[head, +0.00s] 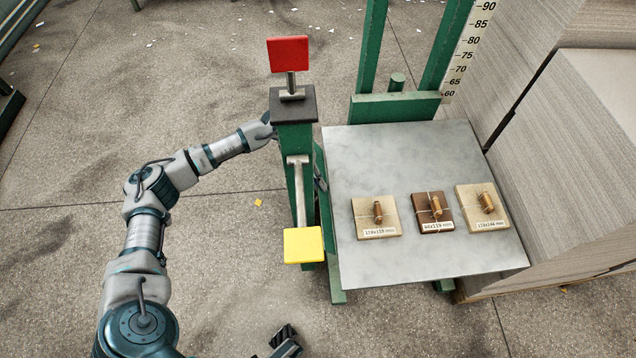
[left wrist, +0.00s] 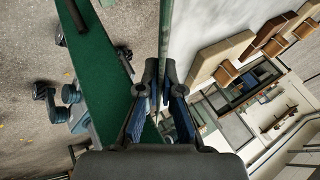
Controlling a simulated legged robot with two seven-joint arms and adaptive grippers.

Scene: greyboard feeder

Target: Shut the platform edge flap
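The grey metal platform (head: 400,265) fills the centre right of the head view. Along its left side a narrow green panel, which looks like the edge flap (head: 328,225), stands at a slant and is mostly seen edge-on. My left gripper (head: 321,183) is largely hidden behind the green post in the head view. In the left wrist view the left gripper (left wrist: 161,75) has its two fingers close together, on either side of a thin green-grey edge (left wrist: 166,35), which appears to be the flap. A dark piece at the bottom of the head view looks like my right gripper (head: 285,342).
Three labelled boards (head: 376,216) with wooden handles lie on the platform. A green post (head: 296,160) carries a red plate (head: 288,54) and a yellow plate (head: 303,245), close to my left forearm. Greyboard stacks (head: 590,130) stand at right.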

